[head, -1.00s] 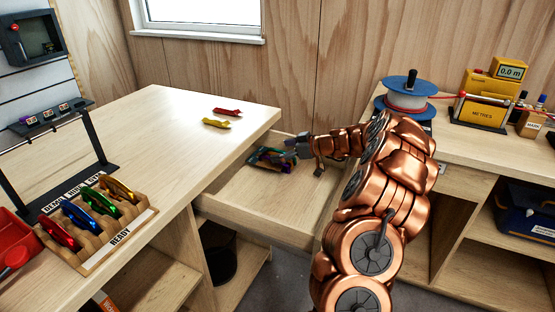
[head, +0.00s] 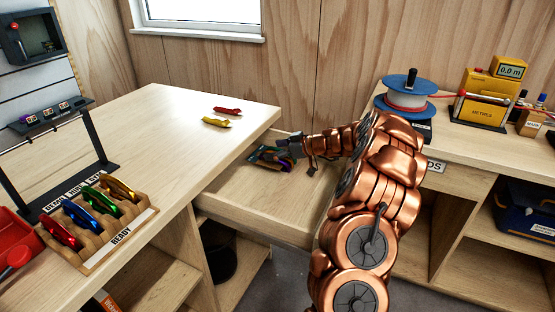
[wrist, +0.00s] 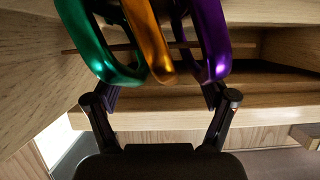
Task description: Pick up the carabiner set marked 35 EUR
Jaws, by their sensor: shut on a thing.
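My gripper (head: 287,146) is over the open drawer (head: 255,210). In the wrist view my gripper (wrist: 160,90) is shut on a carabiner set, its fingers at the outer sides. The set shows a green carabiner (wrist: 92,45), an orange carabiner (wrist: 147,40) and a purple carabiner (wrist: 211,40) side by side. Their upper ends are cut off by the frame. No 35 EUR mark is readable on the held set.
A red carabiner (head: 228,111) and a yellow one (head: 216,122) lie on the left worktop (head: 160,125). A blue rope spool (head: 408,90) and a yellow meter (head: 482,100) stand on the right bench.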

